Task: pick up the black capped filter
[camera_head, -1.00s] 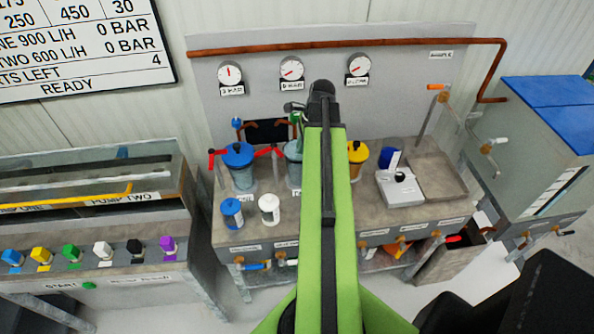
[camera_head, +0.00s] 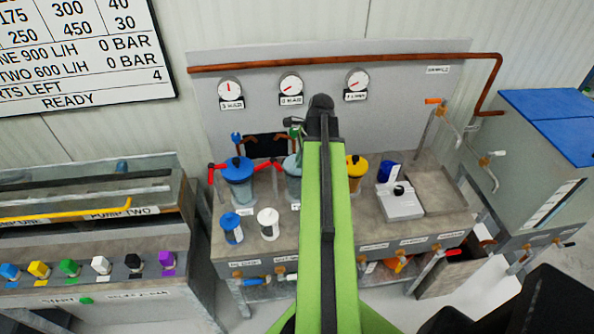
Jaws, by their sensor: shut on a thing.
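My green arm reaches from the bottom middle of the picture over the bench (camera_head: 440,229). Its dark end (camera_head: 321,106) is in front of the back panel. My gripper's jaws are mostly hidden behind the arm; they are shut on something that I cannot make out. No black capped filter can be picked out for certain. A blue capped filter (camera_head: 231,229) and a white capped filter (camera_head: 268,224) stand upright on the bench, left of the arm. Any bench space directly behind the arm is hidden.
A blue-lidded housing (camera_head: 238,180) and a yellow-lidded one (camera_head: 356,170) flank the arm; another is partly covered. A white box-like device (camera_head: 400,202) and a sunken tray (camera_head: 447,190) are at right. A button console (camera_head: 90,275) stands left, a blue-topped tank (camera_head: 530,180) right.

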